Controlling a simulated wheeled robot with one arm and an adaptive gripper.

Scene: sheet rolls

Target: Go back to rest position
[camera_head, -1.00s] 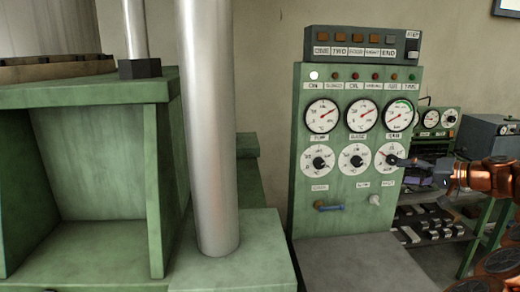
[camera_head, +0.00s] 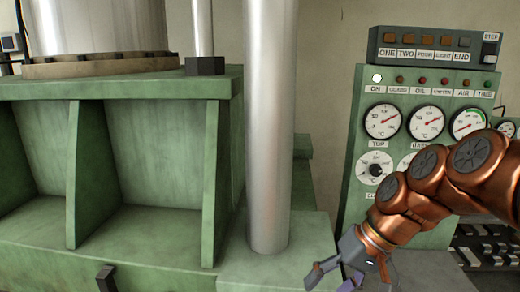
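My gripper (camera_head: 335,283) is at the bottom of the view, right of centre, at the end of my copper-coloured arm.
A silver column (camera_head: 270,130) stands on a green base left of my gripper. A large green machine frame (camera_head: 120,92) with open bays fills the left. A button box (camera_head: 436,46) sits on top of the panel. Shelves (camera_head: 485,245) stand at the right.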

